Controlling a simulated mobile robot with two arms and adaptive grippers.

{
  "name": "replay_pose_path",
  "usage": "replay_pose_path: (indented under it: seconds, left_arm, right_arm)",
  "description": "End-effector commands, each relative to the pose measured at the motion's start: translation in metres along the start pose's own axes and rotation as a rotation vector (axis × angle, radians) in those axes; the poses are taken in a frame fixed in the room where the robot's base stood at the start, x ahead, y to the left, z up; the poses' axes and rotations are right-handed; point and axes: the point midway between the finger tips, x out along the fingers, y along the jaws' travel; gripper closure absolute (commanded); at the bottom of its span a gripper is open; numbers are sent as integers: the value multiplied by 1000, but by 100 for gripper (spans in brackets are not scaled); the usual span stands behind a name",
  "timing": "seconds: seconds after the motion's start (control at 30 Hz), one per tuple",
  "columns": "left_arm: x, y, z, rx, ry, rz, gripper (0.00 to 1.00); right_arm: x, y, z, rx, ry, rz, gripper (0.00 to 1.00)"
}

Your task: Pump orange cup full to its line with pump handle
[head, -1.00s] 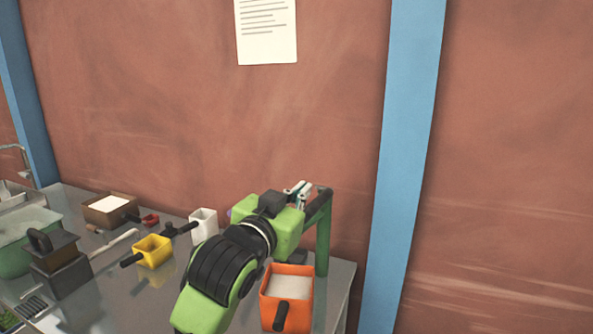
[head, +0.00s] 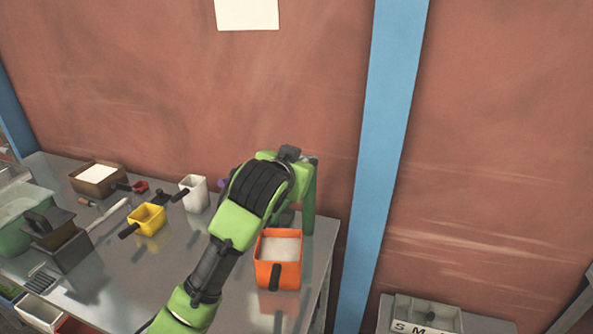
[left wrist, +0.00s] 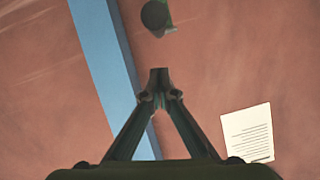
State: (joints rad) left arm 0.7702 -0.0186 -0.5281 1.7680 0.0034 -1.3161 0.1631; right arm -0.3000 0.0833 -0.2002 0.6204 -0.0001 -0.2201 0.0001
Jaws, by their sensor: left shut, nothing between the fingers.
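The orange cup (head: 277,274) stands upright on the metal table near its right edge, its dark handle toward me. White powder lies inside, below the rim; I cannot make out a fill line. The pump's green post (head: 309,205) rises just behind the cup. My left arm reaches over the table to the pump's top, where its wrist hides most of the pump handle. In the left wrist view my left gripper (left wrist: 159,72) is shut and empty. A dark round end, apparently of the pump handle (left wrist: 155,15), shows beyond the fingertips, apart from them. My right gripper is out of view.
A yellow cup (head: 147,219), a white cup (head: 193,193) and a brown box (head: 98,178) with white contents stand to the left. A dark lidded container (head: 58,245) stands at front left. A grey bin (head: 427,312) is at lower right.

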Motion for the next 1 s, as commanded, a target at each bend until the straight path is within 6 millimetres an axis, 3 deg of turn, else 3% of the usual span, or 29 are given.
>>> replay_pose_path:
  seconds: [0.03, 0.1, 0.3, 0.73, 0.87, 1.0]
  left_arm:
    - [8, -1, -2, 0, -4, 0, 100]
    - [9, -1, 13, 0, -7, 0, 100]
    - [14, 0, 33, 1, -1, 0, 100]
    - [16, 0, 40, 0, 0, 1, 100]
    - [18, 2, 45, -1, 16, -2, 100]
    - [22, 4, 56, -5, 68, -12, 100]
  right_arm:
    - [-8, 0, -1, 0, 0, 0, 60]
    - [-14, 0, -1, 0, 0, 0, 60]
    - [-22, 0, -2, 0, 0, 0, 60]
    - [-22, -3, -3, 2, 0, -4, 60]
    - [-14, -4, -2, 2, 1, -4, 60]
    - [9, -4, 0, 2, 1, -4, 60]
